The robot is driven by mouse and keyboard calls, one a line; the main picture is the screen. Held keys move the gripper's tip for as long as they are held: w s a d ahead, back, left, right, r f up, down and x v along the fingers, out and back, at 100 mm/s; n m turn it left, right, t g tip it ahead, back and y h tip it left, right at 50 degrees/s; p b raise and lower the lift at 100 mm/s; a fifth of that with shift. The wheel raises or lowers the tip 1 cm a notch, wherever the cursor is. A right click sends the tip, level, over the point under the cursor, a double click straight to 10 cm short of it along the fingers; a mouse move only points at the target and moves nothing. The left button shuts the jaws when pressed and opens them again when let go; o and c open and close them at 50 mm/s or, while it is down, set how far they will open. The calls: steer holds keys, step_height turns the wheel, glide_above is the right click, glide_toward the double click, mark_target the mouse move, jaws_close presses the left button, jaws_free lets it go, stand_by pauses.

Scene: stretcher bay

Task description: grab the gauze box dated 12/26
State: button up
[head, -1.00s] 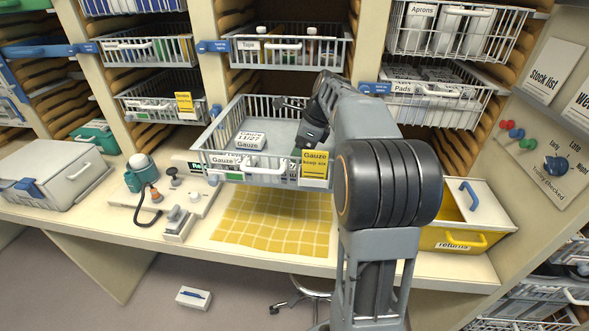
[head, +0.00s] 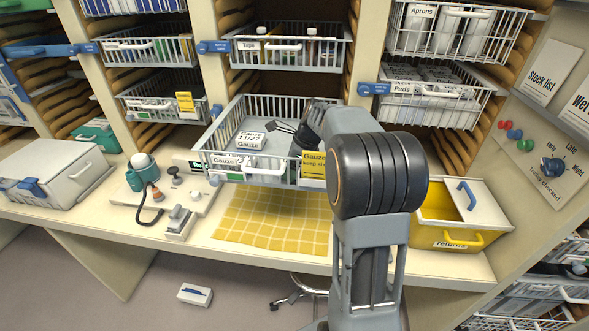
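A white gauze box (head: 249,141) lies in the left part of the pulled-out wire basket (head: 262,106). Its top reads "Gauze" and what looks like 11/27. I can read no 12/26 date in view. My gripper (head: 281,127) is inside the basket, to the right of the box and apart from it. Its dark fingers look spread and empty. My arm and the yellow Gauze tag (head: 313,164) hide the right part of the basket, so I cannot tell whether another box is there.
The basket hangs above the counter with a yellow checked mat (head: 270,222). A Tape basket (head: 290,48) is above it. A yellow returns bin (head: 450,232) stands at right, and a grey lidded box (head: 60,175) at left. A small white box (head: 194,294) lies on the floor.

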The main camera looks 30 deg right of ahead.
steer(key=c, duration=0.6)
steer(key=shift+c, duration=0.2)
steer(key=shift+r, duration=0.1)
